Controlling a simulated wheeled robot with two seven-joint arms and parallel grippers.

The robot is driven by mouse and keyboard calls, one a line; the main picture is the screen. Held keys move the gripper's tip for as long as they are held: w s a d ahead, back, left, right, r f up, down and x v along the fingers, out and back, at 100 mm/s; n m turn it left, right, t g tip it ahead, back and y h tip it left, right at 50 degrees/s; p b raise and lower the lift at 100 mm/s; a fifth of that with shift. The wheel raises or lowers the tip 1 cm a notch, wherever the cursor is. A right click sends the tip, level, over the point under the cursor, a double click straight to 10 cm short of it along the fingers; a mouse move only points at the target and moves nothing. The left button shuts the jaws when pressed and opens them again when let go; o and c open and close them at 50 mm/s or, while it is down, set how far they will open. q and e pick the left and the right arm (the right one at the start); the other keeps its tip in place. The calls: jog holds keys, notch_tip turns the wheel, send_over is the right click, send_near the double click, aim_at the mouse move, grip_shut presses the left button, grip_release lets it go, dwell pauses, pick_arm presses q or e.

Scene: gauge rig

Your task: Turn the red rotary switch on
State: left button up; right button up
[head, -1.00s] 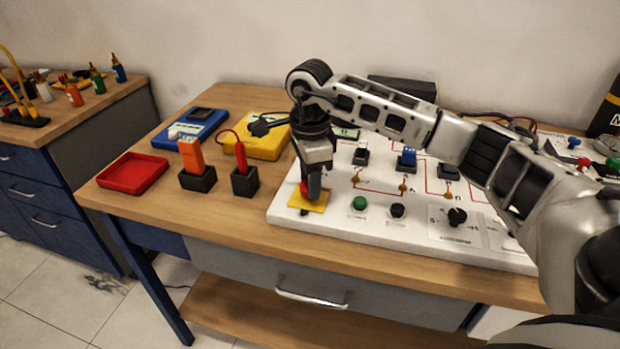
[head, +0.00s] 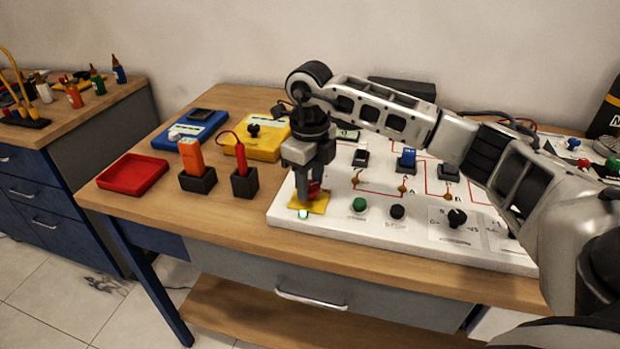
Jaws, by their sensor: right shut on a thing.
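The red rotary switch (head: 314,188) sits on a yellow plate (head: 320,207) at the left end of the white panel. My right gripper (head: 312,190) points down over it and is shut on it, with its fingers hiding part of the knob. A small lamp (head: 303,214) at the plate's front edge glows pale green-white. My left gripper is not in view.
The white panel (head: 380,233) also carries a green button (head: 359,205), a black button (head: 397,211) and a black dial (head: 457,217). Left of it stand a red probe holder (head: 244,182), an orange tool (head: 191,156) and a red tray (head: 132,173).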

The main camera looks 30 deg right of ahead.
aim_at(310, 185)
jog(key=shift+r+m, duration=0.1)
jog(key=shift+m, duration=0.6)
jog(key=o, duration=1)
notch_tip(310, 185, up, 16)
jog(key=shift+f, duration=0.1)
